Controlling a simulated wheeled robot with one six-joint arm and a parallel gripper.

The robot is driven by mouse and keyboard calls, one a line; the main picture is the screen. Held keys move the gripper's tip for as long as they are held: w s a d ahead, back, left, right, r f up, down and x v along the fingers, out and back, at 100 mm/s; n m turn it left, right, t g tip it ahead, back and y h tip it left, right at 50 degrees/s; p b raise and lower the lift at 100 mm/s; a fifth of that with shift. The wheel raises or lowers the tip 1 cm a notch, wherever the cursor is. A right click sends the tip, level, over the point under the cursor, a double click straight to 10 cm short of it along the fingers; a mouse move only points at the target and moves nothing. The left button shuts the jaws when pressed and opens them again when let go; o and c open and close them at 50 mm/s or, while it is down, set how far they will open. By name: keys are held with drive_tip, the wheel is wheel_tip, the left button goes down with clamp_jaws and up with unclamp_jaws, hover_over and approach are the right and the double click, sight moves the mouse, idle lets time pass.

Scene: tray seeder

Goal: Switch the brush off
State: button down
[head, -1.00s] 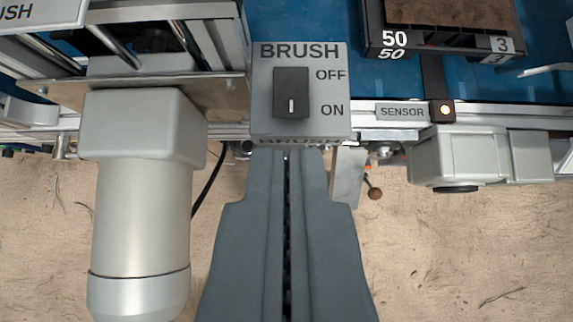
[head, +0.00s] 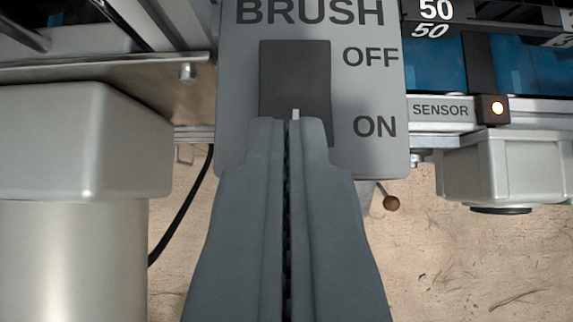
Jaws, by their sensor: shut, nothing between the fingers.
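The brush switch is a black rocker (head: 294,75) on a grey box (head: 385,160) labelled BRUSH, with OFF beside its upper part and ON beside its lower part. A small white mark shows on the rocker just above my fingertips. My gripper (head: 288,122) is shut and empty. Its fingertips overlap the lower half of the rocker in the picture, at the level of ON, and hide that part. I cannot tell whether they touch it.
A large grey motor housing (head: 80,140) stands close on the left. On the right are a SENSOR label (head: 440,111), a lit sensor button (head: 496,108) and a grey housing (head: 490,165) below the rail. A ball-ended lever (head: 391,203) sticks out under the box.

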drive_tip(key=shift+s+f, duration=0.15)
drive_tip(key=shift+f, duration=0.45)
drive_tip(key=shift+r, duration=0.15)
drive_tip(key=shift+r, duration=0.65)
